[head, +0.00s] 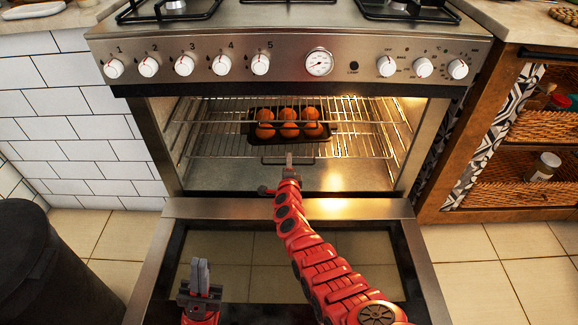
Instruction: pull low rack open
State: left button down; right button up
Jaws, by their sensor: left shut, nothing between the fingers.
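The oven's low rack (350,156) is a wire grid inside the lit cavity, and its front edge lies near the open mouth. A higher wire rack (365,124) is above it. My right gripper (289,160) reaches over the open door to the middle of the low rack's front edge. Its fingertips look close together and overlap the rack's front in the picture; whether they hold the wire is too small to tell. My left gripper (200,275) is shut and empty, fingers pointing up, over the left part of the open oven door (185,207).
A dark tray (322,137) with several round orange-brown items is inside the oven; which rack bears it is unclear. A black bin (40,255) stands at the left. A wooden shelf unit with woven baskets (515,190) is at the right. Tiled floor shows beside the door.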

jog(key=c, duration=0.6)
grip_shut()
jog(key=shift+s+f, duration=0.15)
jog(key=shift+f, duration=0.1)
dwell(0.4)
